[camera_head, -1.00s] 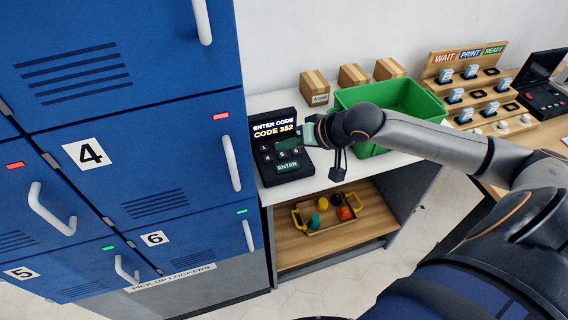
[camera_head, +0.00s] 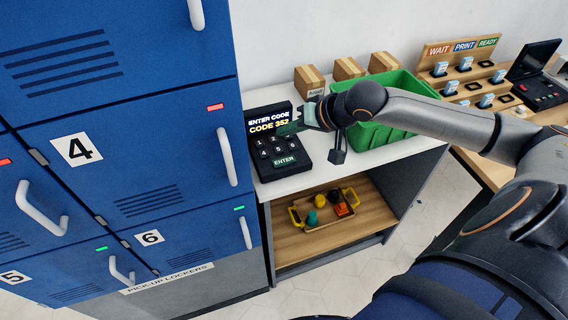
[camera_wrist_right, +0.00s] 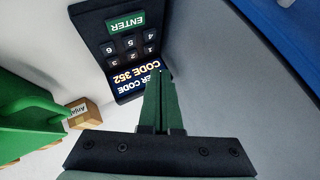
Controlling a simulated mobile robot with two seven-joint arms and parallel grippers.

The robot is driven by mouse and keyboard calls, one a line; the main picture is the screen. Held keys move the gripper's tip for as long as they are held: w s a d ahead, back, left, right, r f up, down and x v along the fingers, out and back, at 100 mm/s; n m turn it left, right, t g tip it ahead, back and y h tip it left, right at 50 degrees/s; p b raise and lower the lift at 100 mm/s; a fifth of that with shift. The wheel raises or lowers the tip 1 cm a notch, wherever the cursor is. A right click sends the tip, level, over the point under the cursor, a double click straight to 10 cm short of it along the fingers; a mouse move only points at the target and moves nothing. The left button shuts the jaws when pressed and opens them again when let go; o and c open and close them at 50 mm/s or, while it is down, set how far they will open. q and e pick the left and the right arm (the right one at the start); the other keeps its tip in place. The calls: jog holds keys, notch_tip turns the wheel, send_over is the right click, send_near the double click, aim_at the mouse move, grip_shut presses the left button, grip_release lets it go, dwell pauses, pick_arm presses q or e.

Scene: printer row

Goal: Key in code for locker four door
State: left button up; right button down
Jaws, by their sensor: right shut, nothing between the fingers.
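The locker four door (camera_head: 165,140) is blue and closed, with a "4" label, a white handle (camera_head: 228,157) and a lit red light (camera_head: 215,107). The black keypad (camera_head: 292,171) stands on the white counter to its right; its screen reads "ENTER CODE" and "CODE 352". It has number keys and a green ENTER key (camera_head: 285,161), and also shows upside down in the right wrist view (camera_wrist_right: 110,32). My right gripper (camera_head: 291,128) is shut and empty, its green fingertips (camera_wrist_right: 160,76) in front of the keypad's screen and upper keys. Contact cannot be told. My left gripper is out of view.
A green bin (camera_head: 398,130) stands right of the keypad, close under my right arm. Cardboard boxes (camera_head: 309,80) line the wall behind. A small tray of coloured items (camera_head: 325,209) sits on the shelf below. Other lockers surround door four; some show green lights.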

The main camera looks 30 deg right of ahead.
jog(key=b, duration=0.6)
send_over(288, 163)
notch_tip(288, 163, down, 5)
jog(key=shift+f, duration=1.15)
dwell(0.7)
jog(key=shift+a+f, duration=0.1)
jog(key=shift+f, duration=0.25)
jog(key=shift+f, duration=0.5)
dwell(0.6)
jog(key=shift+r, duration=0.1)
jog(key=shift+r+p, duration=0.8)
jog(key=shift+p, duration=0.65)
